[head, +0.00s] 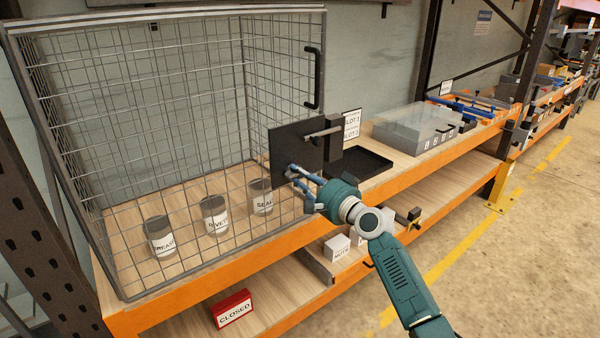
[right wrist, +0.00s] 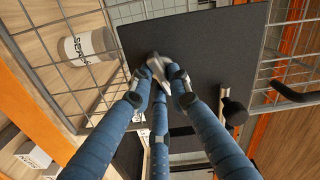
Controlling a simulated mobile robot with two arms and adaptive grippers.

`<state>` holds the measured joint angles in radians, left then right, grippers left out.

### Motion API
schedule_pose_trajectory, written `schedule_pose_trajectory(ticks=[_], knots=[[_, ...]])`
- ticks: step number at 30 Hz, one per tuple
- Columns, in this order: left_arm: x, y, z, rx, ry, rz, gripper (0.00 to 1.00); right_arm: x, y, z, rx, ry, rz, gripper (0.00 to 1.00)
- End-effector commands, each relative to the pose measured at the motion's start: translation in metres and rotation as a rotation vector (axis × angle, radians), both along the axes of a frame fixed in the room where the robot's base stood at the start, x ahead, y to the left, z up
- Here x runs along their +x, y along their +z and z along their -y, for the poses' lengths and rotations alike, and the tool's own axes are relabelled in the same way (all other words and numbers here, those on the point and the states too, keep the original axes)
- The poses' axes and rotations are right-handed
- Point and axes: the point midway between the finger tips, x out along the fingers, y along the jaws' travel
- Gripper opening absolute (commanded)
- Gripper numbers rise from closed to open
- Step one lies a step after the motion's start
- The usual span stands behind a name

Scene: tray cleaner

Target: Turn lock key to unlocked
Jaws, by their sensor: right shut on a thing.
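A dark lock plate (head: 297,140) is mounted on the front of the wire cage (head: 70,130), at its right end. A bar with a black knob (head: 322,132) sits on the plate's right part. My right gripper (head: 296,172) is at the lower left of the plate. In the right wrist view its blue fingers (right wrist: 160,80) close together on a small grey metal key (right wrist: 156,66) against the lock plate (right wrist: 205,45). The fingers hide most of the key, so its angle is hard to tell. My left gripper is not in view.
Several labelled cans, one marked SEAL (head: 261,197), stand inside the cage. A black handle (head: 315,78) is on the mesh. A black tray (head: 360,163) and a clear-lidded box (head: 415,128) stand to the right.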

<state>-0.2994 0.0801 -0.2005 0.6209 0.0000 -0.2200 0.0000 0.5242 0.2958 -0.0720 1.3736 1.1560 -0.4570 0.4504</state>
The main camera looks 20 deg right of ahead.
Motion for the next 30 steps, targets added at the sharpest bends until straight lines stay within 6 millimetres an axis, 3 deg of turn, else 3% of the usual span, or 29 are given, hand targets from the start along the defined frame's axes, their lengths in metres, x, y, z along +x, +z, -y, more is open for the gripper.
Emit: schedule_pose_trajectory(ticks=[12, 30], knots=[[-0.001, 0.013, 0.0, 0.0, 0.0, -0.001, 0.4, 0.0, -0.001, -0.001, 0.252, -0.001, -0.094, 0.0], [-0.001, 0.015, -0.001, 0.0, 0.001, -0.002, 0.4, 0.0, -0.003, -0.001, 0.324, -0.001, -0.118, 0.0]])
